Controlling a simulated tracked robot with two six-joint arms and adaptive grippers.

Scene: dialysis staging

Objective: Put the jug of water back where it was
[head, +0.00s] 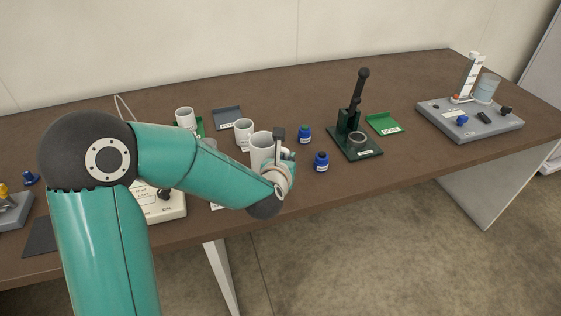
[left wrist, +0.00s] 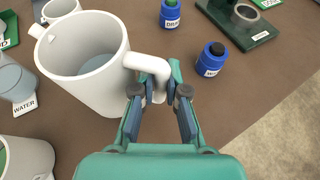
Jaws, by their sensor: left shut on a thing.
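The white jug (head: 262,146) stands upright around the middle of the table in the head view. In the left wrist view the jug (left wrist: 85,65) fills the upper left, its spout to the left and a greyish surface inside. My left gripper (left wrist: 161,90) is shut on its handle (left wrist: 150,66). In the head view my left gripper (head: 286,160) is at the jug's right side, partly hidden by my arm. I cannot tell whether the jug's base touches the table. A label reading WATER (left wrist: 24,106) lies left of the jug. My right gripper is out of view.
A clear beaker (left wrist: 13,80) stands beside the label. Two blue bottles (head: 305,133) (head: 321,161) stand just right of the jug. White mugs (head: 244,134) (head: 185,118) are behind it. A dark green press (head: 356,140) is further right. The table's front edge is close.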

